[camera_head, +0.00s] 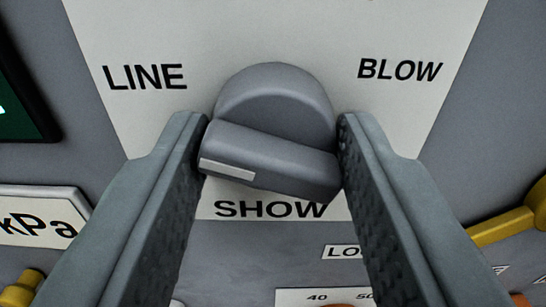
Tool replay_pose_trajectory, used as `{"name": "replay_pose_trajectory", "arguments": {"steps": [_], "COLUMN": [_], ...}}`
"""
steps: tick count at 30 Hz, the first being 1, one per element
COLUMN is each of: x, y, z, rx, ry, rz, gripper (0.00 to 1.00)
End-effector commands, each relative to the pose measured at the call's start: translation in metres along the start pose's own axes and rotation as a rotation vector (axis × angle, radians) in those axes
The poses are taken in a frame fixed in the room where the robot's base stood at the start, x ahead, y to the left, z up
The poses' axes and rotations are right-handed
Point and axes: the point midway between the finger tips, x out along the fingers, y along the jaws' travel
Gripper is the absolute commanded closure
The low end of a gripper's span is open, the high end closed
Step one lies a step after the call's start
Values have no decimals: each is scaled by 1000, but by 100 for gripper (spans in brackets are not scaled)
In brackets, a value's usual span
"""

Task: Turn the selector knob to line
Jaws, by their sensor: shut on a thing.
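The selector knob (275,95) is grey and round, with a thick raised grip bar (285,165) across it. A white mark (228,170) sits on the bar's left end. The bar lies nearly level, its left end slightly higher than its right, and the marked end faces left, below the word LINE (145,77). BLOW (400,69) is printed at upper right and SHOW (270,209) below the knob. My gripper (272,145) is shut on the knob, one finger at each end of the bar. The fingers hide part of the panel on both sides.
The white label plate (270,25) lies on a grey panel. A dark green-lit display (20,90) is at left, with a kPa label (40,217) below it. Yellow parts show at lower left (22,288) and right (505,226). A numbered scale (310,297) is at the bottom.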

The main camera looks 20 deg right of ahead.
Motion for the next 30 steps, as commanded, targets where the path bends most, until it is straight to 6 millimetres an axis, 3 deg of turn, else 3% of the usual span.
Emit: {"name": "replay_pose_trajectory", "arguments": {"steps": [2, 3, 6, 19, 30], "x": [0, 0, 0, -10, -72], "y": [0, 0, 0, 0, -1], "z": [2, 3, 2, 0, 0], "rx": [-1, -1, 0, 1, 1], "ry": [-4, -4, -3, 0, 0], "rz": [-1, -1, -1, -1, -1], "gripper": [83, 56, 40, 40, 40]}}
